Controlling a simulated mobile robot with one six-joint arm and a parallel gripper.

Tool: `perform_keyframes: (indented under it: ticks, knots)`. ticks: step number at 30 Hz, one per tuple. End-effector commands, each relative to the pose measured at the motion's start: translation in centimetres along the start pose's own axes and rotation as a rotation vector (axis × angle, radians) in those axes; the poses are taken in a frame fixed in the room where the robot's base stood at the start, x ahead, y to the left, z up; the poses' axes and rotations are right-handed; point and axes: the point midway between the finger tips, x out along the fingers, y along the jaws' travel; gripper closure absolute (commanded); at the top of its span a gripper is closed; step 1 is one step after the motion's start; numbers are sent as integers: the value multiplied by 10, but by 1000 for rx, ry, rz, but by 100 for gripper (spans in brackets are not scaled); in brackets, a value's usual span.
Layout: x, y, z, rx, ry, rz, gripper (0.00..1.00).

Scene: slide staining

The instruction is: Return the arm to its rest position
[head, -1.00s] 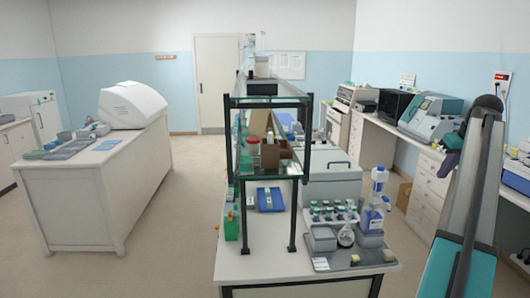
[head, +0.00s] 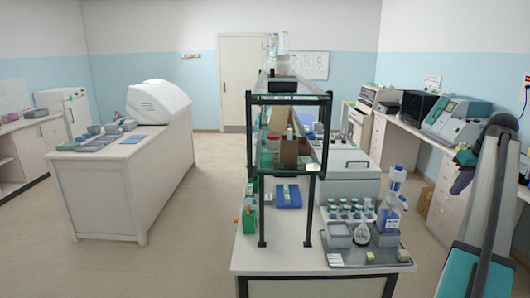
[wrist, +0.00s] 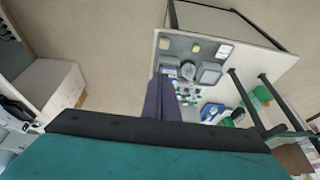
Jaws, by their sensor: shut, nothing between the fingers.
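My arm rises at the right edge of the head view, folded upright, with a grey link and a teal link. My gripper (wrist: 160,98) shows in the wrist view as dark purple fingers pressed together, with nothing between them. It points out over the floor and the near edge of the middle bench, apart from everything on it. In the head view, a small dark part of the wrist end shows beside the upper arm, partly hidden by the link.
The middle bench (head: 285,262) carries a glass shelf frame (head: 290,99), a grey tray (head: 345,259) with small vessels, a wash bottle (head: 389,214) and a blue rack (head: 288,196). A left bench (head: 100,190) holds a white machine (head: 158,104). Open floor (head: 205,220) lies between the benches.

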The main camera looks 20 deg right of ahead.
Motion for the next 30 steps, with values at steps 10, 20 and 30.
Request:
perform_keyframes:
  ticks: [10, 20, 30]
  knots:
    - [100, -54, 9, -3, -61, -47, 100]
    - [235, -144, 40, -10, -161, -101, 100]
    - [356, -241, 95, -29, -271, -136, 100]
